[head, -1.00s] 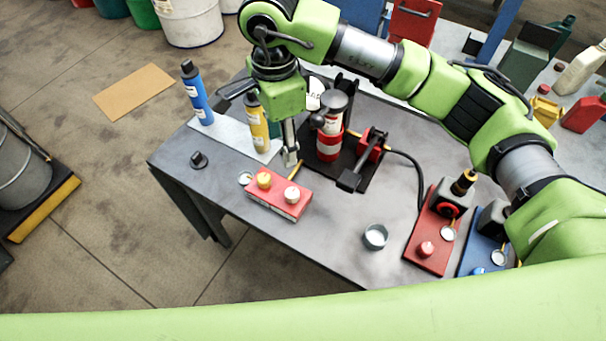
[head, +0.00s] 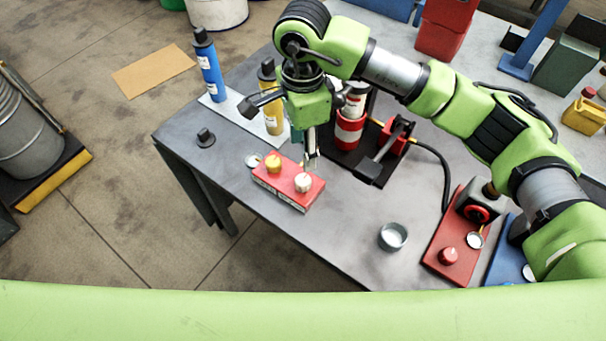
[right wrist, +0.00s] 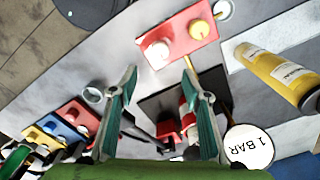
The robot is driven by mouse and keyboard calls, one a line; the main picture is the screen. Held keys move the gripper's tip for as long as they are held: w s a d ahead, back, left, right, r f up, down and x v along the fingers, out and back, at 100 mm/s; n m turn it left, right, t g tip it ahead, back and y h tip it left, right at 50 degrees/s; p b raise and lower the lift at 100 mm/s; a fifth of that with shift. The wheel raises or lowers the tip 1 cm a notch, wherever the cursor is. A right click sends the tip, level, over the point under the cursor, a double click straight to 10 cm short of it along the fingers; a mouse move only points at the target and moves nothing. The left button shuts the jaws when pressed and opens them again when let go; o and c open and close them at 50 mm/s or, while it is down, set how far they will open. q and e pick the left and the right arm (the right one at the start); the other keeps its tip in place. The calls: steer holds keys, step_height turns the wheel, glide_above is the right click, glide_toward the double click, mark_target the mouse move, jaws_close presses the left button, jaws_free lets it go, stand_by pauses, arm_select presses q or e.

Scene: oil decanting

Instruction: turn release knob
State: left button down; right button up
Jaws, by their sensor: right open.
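A red box (head: 289,188) with a yellow knob (head: 273,163) and a white knob (head: 303,182) on top sits near the front left edge of the grey table. I cannot tell which of these is the release knob. My right gripper (head: 311,164) is just behind and above the white knob, pointing down. In the right wrist view its two teal fingers (right wrist: 159,76) are spread apart with nothing between them. The white knob (right wrist: 157,52) and the yellow knob (right wrist: 199,28) lie beyond the fingertips. My left gripper is not in view.
A red canister (head: 349,128) in a black stand and a yellow bottle (head: 273,115) are close to my right gripper. A blue bottle (head: 210,68) stands farther left. A small metal cup (head: 393,236) and a red pump base (head: 447,256) are at right.

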mark_target(303, 179)
step_height(303, 179, down, 10)
steer(key=p, duration=0.3)
steer(key=shift+f, duration=0.75)
steer(key=c, duration=1.1)
